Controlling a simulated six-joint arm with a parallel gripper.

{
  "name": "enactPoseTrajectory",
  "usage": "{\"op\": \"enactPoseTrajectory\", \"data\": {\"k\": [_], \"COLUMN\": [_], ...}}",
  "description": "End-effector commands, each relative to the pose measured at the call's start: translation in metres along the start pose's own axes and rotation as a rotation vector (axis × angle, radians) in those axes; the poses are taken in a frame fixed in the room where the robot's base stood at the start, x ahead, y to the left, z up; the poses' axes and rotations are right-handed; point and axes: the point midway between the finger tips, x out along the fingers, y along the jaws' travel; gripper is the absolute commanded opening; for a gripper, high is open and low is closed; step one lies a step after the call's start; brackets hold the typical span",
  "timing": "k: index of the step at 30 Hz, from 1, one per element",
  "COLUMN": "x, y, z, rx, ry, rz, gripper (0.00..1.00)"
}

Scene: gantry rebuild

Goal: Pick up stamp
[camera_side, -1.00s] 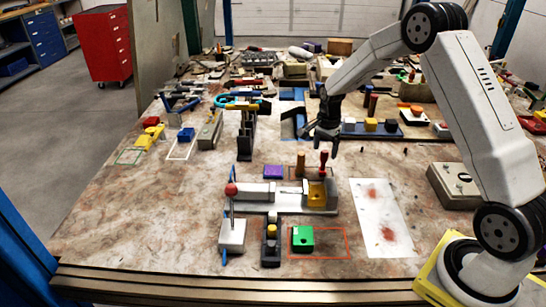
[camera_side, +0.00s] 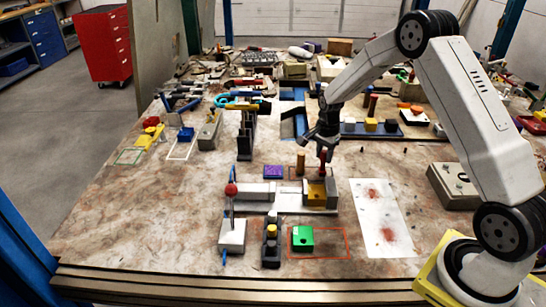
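A stamp (camera_side: 322,168) with a slim red handle stands upright on the table, beside the yellow block (camera_side: 316,192) of a grey fixture. Its base is partly hidden by that fixture. My gripper (camera_side: 321,153) is pointing down at the top of the red handle. Its dark fingers look spread, one to each side of the handle top. Whether they touch the handle cannot be told from this view.
An orange-brown peg (camera_side: 300,163) stands close left of the stamp. A grey fixture (camera_side: 258,193) lies in front. A white sheet with red marks (camera_side: 382,218) lies to the right. A purple block (camera_side: 273,171) is to the left. A blue tray (camera_side: 355,130) with blocks is behind.

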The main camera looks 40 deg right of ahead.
Motion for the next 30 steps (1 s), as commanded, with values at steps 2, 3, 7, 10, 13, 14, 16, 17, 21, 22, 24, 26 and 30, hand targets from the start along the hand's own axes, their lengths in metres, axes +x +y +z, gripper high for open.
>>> {"op": "enactPoseTrajectory", "data": {"k": [2,3,7,10,13,14,16,17,21,22,24,26,30], "x": [0.0,0.0,0.0,0.0,-0.001,-0.002,-0.004,-0.005,-0.016,-0.019,-0.028,-0.034,-0.048], "y": [0.0,0.0,0.0,0.0,0.0,0.0,0.0,0.0,-0.001,-0.001,0.0,0.002,0.013], "z": [0.0,0.0,0.0,0.0,0.0,0.0,0.0,0.0,0.0,0.0,0.0,0.0,0.004], "rx": [0.0,0.0,0.0,0.0,0.0,0.0,0.0,0.0,0.0,0.0,0.0,0.001,0.001], "ry": [0.0,0.0,0.0,0.0,0.0,0.0,0.0,0.0,0.002,0.002,0.002,0.002,0.002], "rz": [0.0,0.0,0.0,0.0,0.0,0.0,0.0,0.0,-0.002,-0.001,-0.001,0.0,0.0], "gripper": [0.0,0.0,0.0,0.0,0.0,0.0,0.0,0.0,0.0,0.0,0.0,0.0,0.0]}}
